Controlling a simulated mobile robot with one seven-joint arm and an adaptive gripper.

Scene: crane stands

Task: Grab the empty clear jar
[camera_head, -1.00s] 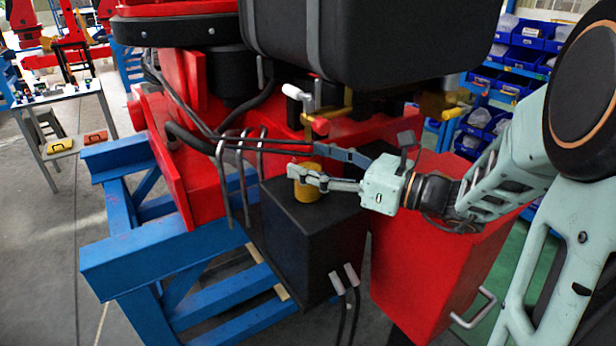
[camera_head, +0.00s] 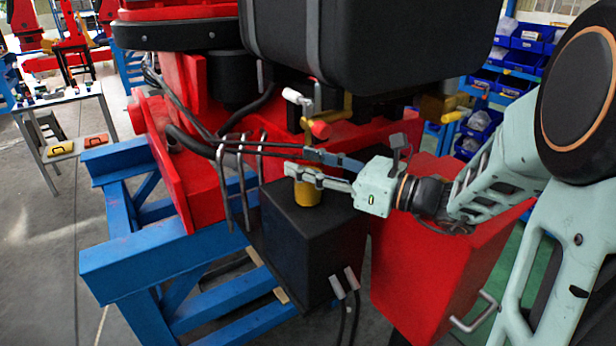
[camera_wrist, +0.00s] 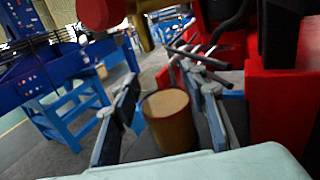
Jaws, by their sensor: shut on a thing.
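No clear, empty-looking jar stands out. A gold-brown cylinder (camera_head: 307,195) with a flat tan top is on the black box (camera_head: 312,245) in the head view. In the wrist view the cylinder (camera_wrist: 170,122) is upright between the two fingers. My gripper (camera_head: 299,161) reaches in from the right and is shut on this cylinder, one finger on each side. The near finger hides the cylinder's upper part in the head view. In the wrist view my gripper (camera_wrist: 160,75) has its fingertips beyond the cylinder. I cannot tell whether the cylinder touches the box.
Bent grey levers (camera_head: 245,185) stand just left of the fingers. A red-ended valve handle (camera_head: 320,130) and a large black tank (camera_head: 370,45) are above. A red cabinet (camera_head: 425,250) stands below my arm. A blue frame (camera_head: 150,265) is at left.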

